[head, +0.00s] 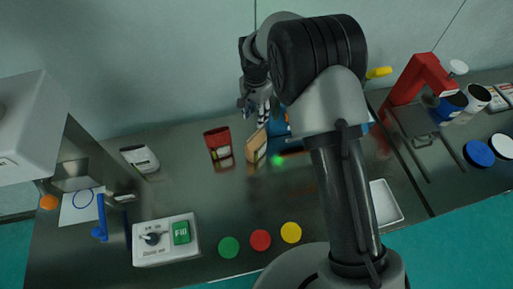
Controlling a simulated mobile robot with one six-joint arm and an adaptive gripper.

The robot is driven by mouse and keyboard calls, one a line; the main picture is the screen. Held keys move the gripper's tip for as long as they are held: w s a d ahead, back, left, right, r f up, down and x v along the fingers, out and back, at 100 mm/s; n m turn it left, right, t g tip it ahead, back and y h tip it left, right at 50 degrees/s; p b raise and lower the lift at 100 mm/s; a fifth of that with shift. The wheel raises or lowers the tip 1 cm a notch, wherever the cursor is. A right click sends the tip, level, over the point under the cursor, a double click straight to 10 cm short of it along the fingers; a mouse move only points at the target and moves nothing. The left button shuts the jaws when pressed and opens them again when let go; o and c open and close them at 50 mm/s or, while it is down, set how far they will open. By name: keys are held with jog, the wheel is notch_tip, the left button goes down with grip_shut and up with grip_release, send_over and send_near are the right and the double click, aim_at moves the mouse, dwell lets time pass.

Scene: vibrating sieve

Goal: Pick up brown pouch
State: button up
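The brown pouch (256,147) stands upright near the middle of the metal table, just right of a dark red pouch (217,139). My gripper (258,119) points down just above the brown pouch's top edge in the picture. I cannot tell whether it touches the pouch or is behind it. The fingers are small and dark, so their opening is unclear.
A white pouch (140,158) stands further left. A control box with a green Fill button (181,232) and coloured discs (260,240) line the front. A blue object (278,122) is partly hidden by my arm. A red stand (420,78) is at right.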

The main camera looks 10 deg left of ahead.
send_over(256, 135)
jog(key=w, duration=0.1)
notch_tip(256, 135, down, 5)
jog(key=shift+a+f, duration=0.1)
jog(key=shift+f, duration=0.1)
jog(key=f, duration=0.4)
jog(key=shift+s+f, duration=0.1)
jog(key=shift+s, duration=0.1)
jog(key=shift+f, duration=0.45)
jog(key=shift+f+b, duration=0.25)
jog(key=shift+b, duration=0.35)
grip_shut()
dwell(0.3)
